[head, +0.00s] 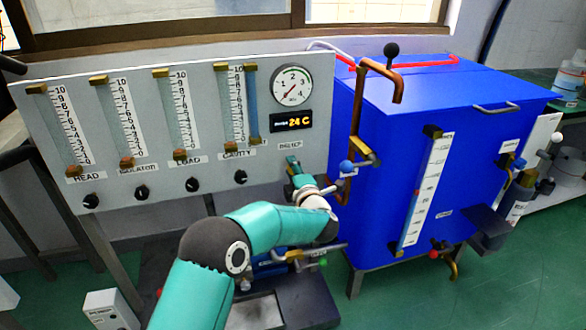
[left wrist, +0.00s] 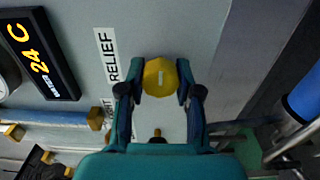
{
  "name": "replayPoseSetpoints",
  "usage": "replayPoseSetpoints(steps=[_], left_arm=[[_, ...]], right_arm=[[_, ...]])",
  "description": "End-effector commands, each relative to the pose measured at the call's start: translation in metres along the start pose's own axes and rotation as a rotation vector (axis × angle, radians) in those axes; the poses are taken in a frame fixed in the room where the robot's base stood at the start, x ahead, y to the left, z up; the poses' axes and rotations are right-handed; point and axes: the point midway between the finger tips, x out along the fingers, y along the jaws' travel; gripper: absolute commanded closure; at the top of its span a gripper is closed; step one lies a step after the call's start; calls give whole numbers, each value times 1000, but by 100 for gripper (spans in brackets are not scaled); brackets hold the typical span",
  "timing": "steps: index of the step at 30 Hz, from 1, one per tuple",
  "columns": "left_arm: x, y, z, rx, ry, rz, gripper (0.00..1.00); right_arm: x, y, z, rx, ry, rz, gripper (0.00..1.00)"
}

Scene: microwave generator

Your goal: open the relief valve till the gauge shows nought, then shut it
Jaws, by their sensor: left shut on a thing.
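The relief valve's yellow knob (left wrist: 159,77) shows in the left wrist view beside a RELIEF label (left wrist: 107,56), with a pale mark along its face. My left gripper (left wrist: 157,92) is shut on it, one finger on each side. In the head view my left gripper (head: 293,164) is at the grey panel below the gauge, and it hides the knob there. The round gauge (head: 290,86) is at the panel's upper right. Its thin red needle seems to point to the lower left, but the exact reading is too small to tell. My right gripper is not in view.
The grey panel (head: 215,118) carries several flow tubes with black knobs below and a 24 C display (head: 293,121). A copper pipe (head: 356,110) with a blue-ended handle stands right of my gripper, before the blue tank (head: 400,190).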

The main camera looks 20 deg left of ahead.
Motion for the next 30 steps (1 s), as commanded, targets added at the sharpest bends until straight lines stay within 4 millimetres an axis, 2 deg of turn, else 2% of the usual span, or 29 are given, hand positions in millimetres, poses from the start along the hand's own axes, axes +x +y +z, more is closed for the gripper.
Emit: replayPoseSetpoints(steps=[1, 10, 11, 15, 25, 30], left_arm=[[-3, -1, 7, 8, -19, -2, 100], [-3, -2, 7, 9, -19, -2, 100], [-3, -2, 7, 9, -19, -2, 65], [-2, -2, 5, 7, -14, -2, 42], [-2, -1, 2, 4, -7, -2, 41], [-13, -1, 3, 4, -7, -3, 41]], right_arm=[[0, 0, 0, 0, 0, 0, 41], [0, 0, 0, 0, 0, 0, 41], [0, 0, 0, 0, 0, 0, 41], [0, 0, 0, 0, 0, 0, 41], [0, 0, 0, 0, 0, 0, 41], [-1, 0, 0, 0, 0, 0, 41]])
